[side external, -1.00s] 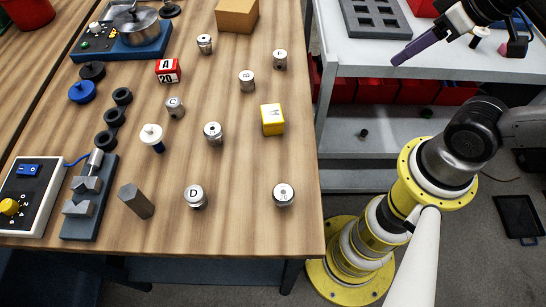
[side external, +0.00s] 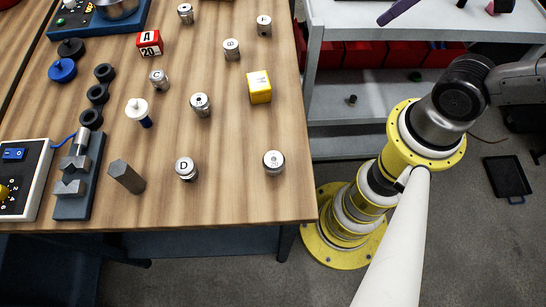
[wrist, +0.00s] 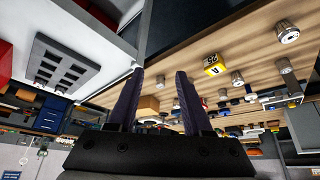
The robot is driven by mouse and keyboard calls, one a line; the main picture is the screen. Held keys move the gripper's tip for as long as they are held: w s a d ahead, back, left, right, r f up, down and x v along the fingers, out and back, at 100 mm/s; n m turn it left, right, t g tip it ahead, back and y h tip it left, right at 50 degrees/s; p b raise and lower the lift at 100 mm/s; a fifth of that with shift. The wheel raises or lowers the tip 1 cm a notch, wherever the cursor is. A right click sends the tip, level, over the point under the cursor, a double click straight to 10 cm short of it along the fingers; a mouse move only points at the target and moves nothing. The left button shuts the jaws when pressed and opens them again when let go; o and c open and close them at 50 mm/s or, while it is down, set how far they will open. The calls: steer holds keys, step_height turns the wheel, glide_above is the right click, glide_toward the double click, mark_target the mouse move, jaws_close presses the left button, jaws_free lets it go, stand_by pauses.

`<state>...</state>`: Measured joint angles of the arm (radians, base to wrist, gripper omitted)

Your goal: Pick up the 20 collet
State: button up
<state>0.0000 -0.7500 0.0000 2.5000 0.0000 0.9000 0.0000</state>
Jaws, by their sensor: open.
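The collet with a mark that looks like 20 (side external: 274,162) is a short silver cylinder standing upright near the table's front right corner in the side view. Its mark is small and hard to read. My gripper shows there only as a purple finger (side external: 400,9) at the top edge, right of the table and far from this collet. In the wrist view my gripper (wrist: 160,76) has two dark purple fingers, apart, with nothing held between them. A silver collet (wrist: 287,32) shows at upper right there; I cannot tell which one.
Similar collets stand around, including D (side external: 186,169) and B (side external: 232,49). A yellow block (side external: 259,87) stands behind the marked collet. A grey hex bar (side external: 127,176) and a V-block fixture (side external: 75,195) are at left. Bare wood surrounds the marked collet.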

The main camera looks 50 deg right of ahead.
steer(key=o, duration=0.5)
